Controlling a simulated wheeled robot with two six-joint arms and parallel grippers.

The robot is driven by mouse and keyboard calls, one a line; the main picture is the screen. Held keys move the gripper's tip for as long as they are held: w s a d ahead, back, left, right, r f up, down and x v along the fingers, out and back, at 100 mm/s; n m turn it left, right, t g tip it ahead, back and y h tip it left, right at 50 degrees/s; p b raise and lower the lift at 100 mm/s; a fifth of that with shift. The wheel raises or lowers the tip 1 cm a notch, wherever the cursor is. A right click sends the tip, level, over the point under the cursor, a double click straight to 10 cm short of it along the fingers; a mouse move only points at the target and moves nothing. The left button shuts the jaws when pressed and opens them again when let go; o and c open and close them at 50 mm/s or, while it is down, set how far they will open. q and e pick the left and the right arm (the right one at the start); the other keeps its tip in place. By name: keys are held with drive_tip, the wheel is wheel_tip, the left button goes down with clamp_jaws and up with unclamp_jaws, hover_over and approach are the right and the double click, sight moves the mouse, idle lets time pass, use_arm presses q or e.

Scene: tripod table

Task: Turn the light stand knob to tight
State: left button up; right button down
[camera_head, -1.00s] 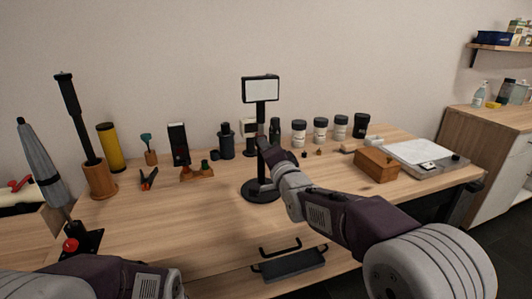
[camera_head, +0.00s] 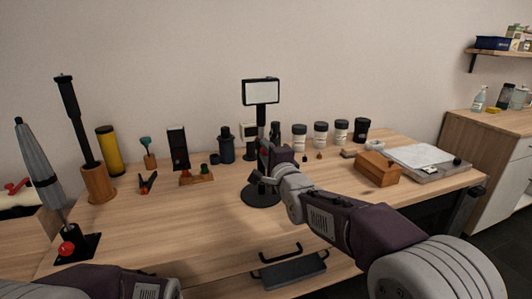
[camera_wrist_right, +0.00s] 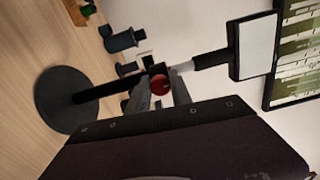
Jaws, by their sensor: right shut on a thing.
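The light stand has a white lit panel (camera_head: 261,92) on a dark pole and a round black base (camera_head: 262,196) on the table. It also shows in the right wrist view, lying sideways, with its panel (camera_wrist_right: 254,46) and base (camera_wrist_right: 66,100). The red knob (camera_wrist_right: 160,84) is on the pole's black collar. My right gripper (camera_wrist_right: 162,84) is shut on the knob, one finger on each side. In the head view the right wrist (camera_head: 285,178) stands in front of the pole and hides the knob. My left arm shows at the lower left; its gripper is out of view.
Dark lens-like items (camera_head: 226,148) stand behind the stand to its left, and several jars (camera_head: 320,135) to its right. A wooden box (camera_head: 377,168) is on the right. The front middle of the table is clear.

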drive_tip(key=c, duration=1.1)
unclamp_jaws()
drive_tip(key=shift+c, duration=0.2)
drive_tip(key=v, duration=0.9)
drive_tip(key=shift+p, duration=0.4)
